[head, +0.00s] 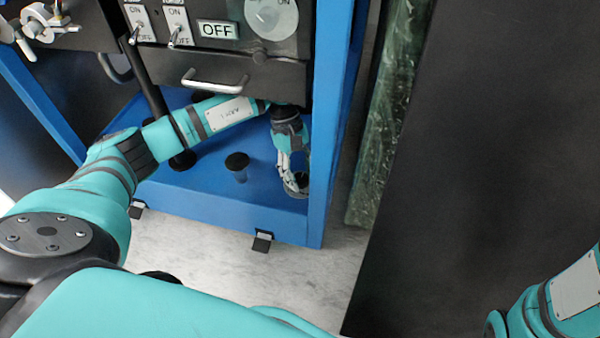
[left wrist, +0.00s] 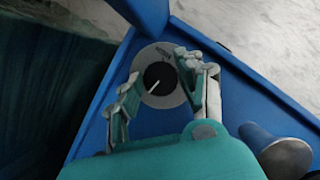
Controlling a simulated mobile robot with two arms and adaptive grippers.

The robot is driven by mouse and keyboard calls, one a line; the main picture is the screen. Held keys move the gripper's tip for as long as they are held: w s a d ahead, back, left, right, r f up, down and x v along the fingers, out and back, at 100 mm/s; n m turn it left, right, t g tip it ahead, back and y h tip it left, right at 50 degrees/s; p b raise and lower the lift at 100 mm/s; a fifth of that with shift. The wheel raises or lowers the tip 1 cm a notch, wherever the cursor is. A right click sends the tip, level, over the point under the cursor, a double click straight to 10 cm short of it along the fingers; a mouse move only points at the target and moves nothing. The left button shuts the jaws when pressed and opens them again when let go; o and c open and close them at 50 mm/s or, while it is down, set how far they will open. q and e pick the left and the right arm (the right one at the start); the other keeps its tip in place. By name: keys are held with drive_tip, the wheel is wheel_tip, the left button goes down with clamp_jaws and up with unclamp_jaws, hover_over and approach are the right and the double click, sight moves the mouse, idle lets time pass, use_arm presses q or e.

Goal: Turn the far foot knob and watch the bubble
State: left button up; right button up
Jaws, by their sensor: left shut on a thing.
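The foot knob (left wrist: 158,80) is a round black knob with a white pointer line, on a grey disc at a corner of the blue base. My left gripper (left wrist: 163,76) is shut on this knob, with a finger on each side of it. In the head view my left gripper (head: 293,183) points down at the front right corner of the base and hides most of the knob. I cannot make out a bubble in either view. My right gripper is outside the views; only part of the right arm shows at the lower right of the head view.
A short black-capped post (head: 237,162) stands on the blue base (head: 205,195), left of my left gripper. A blue upright (head: 335,110) rises close on its right. Above is a dark panel with switches, an OFF sign (head: 218,30) and a handle (head: 215,83).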

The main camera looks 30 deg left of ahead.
use_arm(q)
drive_tip(key=shift+m, duration=0.3)
drive_tip(key=m+g+b, duration=0.1)
drive_tip(key=m, duration=0.2)
drive_tip(key=shift+w+y, duration=0.1)
drive_tip(key=shift+y, duration=0.3)
drive_tip(key=shift+d+m+g+y+b, duration=0.1)
drive_tip(key=shift+m+g+y+b, duration=0.3)
drive_tip(key=shift+m, duration=0.85)
drive_tip(key=shift+m+g+y+b, duration=0.2)
drive_tip(key=shift+m+y+b, duration=0.25)
drive_tip(key=shift+m, duration=0.8)
drive_tip(key=o, duration=1.2)
drive_tip(key=shift+c, duration=0.2)
